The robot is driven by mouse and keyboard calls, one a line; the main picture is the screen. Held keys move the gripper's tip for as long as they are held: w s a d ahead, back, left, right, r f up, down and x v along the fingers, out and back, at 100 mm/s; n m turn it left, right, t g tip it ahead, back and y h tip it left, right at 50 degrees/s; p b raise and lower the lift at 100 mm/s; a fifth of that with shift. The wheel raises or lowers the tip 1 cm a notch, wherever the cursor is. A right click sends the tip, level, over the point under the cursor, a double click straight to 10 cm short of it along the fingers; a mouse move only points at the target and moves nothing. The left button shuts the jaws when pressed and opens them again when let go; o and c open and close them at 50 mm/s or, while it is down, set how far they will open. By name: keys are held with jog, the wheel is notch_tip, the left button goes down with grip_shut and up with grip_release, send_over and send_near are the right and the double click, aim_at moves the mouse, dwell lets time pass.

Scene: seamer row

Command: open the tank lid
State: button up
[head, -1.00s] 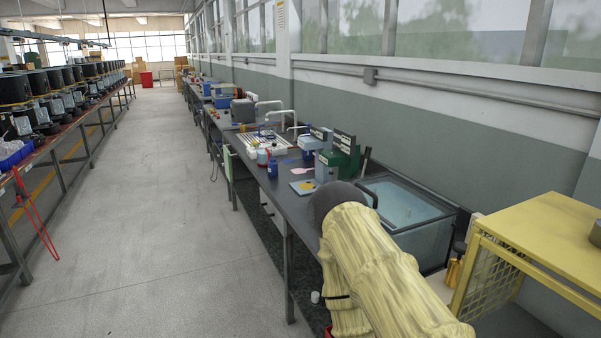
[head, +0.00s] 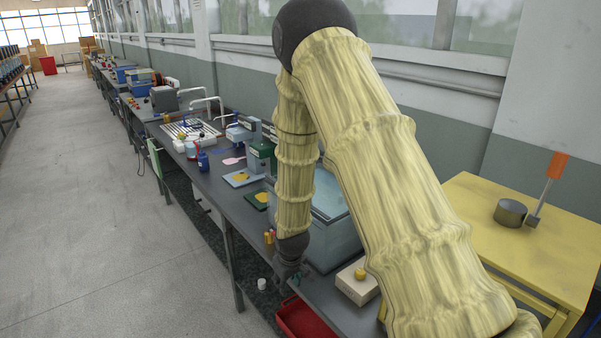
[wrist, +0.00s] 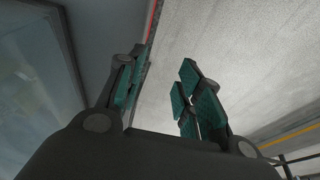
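The glass tank (head: 332,232) stands on the dark bench, with pale bluish water or glass showing at its top. Its lid (head: 328,203) looks flat across the top, but my arm hides much of it and any handle. In the wrist view, a glass panel of the tank (wrist: 35,75) with a dark frame edge fills the left side. My gripper (head: 292,272) hangs low at the tank's front left, below my sleeved forearm. In the wrist view, my gripper (wrist: 163,62) has its teal-padded fingers apart, with nothing between them.
A yellow table (head: 535,245) on the right holds a dark round pot (head: 510,212) and an orange-handled tool (head: 550,180). A pale block (head: 357,284) with a yellow knob sits near the tank. A red bin (head: 300,318) is below. The left aisle is clear.

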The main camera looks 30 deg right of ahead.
jog(key=w+d+r+t+p, duration=0.1)
jog(key=w+d+r, duration=0.3)
jog(key=r, duration=0.7)
jog(key=w+d+r+h+p, duration=0.1)
jog(key=w+d+r+p, duration=0.3)
jog(key=r, duration=0.7)
jog(key=w+d+r+t+b, duration=0.1)
jog(key=w+d+r, duration=0.3)
jog(key=r, duration=0.7)
jog(key=shift+s+d+f+p+x, duration=0.15)
jog(key=shift+p+x, duration=0.5)
jog(key=shift+x, duration=1.05)
jog(key=shift+s+d+p+x, duration=0.2)
jog(key=shift+p+x, duration=0.45)
jog(key=shift+x, duration=1)
jog(key=shift+s+d+f+p+x, duration=0.1)
jog(key=shift+s+p+x, duration=0.4)
jog(key=shift+x, duration=1.2)
jog(key=shift+w, duration=0.2)
grip_shut()
